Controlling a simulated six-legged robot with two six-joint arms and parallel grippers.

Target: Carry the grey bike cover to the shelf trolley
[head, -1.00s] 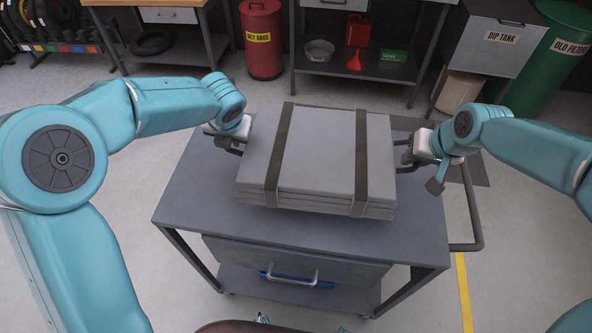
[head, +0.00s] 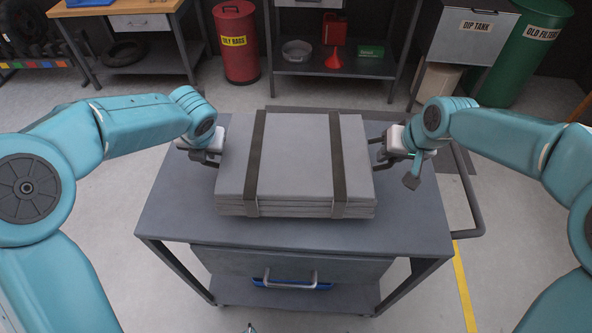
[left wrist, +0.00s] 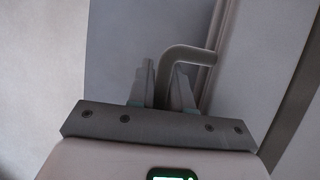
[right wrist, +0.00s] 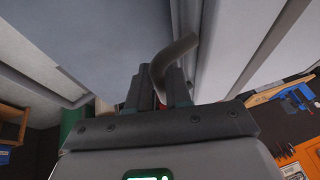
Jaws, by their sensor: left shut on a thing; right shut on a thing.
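The grey bike cover (head: 294,165) is a folded, flat stack bound by two dark straps, over the top of the grey shelf trolley (head: 410,225) in the head view. I cannot tell whether it touches the top. My left gripper (head: 212,158) is at its left side, shut on a handle that shows as a bent grey bar in the left wrist view (left wrist: 185,55). My right gripper (head: 382,157) is at its right side, shut on the other handle, a bent bar in the right wrist view (right wrist: 172,58).
Behind stand a red oily rags bin (head: 237,55), a bench with a red funnel (head: 335,55), a dip tank (head: 468,38) and a green bin (head: 520,50). Floor is clear at left.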

